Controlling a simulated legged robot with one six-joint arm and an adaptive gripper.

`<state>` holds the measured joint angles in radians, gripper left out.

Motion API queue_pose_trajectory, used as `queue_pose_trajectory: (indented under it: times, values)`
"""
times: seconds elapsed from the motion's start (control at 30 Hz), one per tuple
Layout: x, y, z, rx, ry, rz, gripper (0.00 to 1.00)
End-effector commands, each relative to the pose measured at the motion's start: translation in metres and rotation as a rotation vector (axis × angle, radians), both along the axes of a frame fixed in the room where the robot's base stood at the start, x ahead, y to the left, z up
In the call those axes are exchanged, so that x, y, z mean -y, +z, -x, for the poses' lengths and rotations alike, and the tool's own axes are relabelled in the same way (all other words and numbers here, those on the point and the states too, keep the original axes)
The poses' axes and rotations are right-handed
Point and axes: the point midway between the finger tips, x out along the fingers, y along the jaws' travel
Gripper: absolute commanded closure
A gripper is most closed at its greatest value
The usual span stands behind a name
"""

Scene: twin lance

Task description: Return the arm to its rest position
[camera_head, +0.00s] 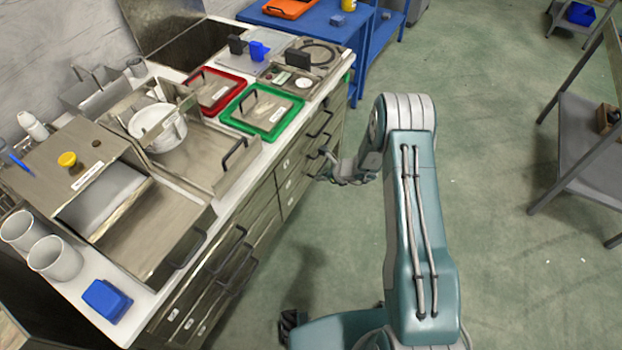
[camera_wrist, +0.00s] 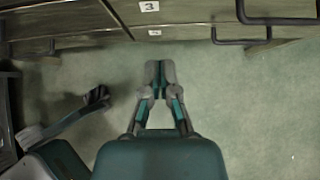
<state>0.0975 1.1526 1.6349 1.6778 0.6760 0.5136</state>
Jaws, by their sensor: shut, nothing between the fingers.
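My gripper (camera_head: 328,167) is at the end of my teal arm, beside the drawer fronts of the counter in the head view. In the wrist view my gripper (camera_wrist: 160,70) points over the green floor with its fingertips together and nothing between them. The drawer fronts (camera_wrist: 190,12) and their dark handles run along the top of that view. My gripper appears a little apart from the handles, though the exact gap is hard to tell.
The counter (camera_head: 215,225) on the left carries an open metal box (camera_head: 120,190), a white pot (camera_head: 158,128), and red (camera_head: 213,90) and green (camera_head: 262,112) trays. A blue table (camera_head: 330,25) stands behind. Green floor (camera_head: 480,130) is clear right of my arm, before a grey rack (camera_head: 585,140).

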Motion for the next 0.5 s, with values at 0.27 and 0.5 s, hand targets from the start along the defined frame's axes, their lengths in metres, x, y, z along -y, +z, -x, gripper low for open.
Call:
queue_pose_trajectory:
  times: [0.27, 0.5]
  values:
    - [0.006, 0.008, 0.005, -0.001, 0.001, 0.001, 1.00]
    - [0.003, 0.042, 0.002, 0.054, 0.076, 0.026, 1.00]
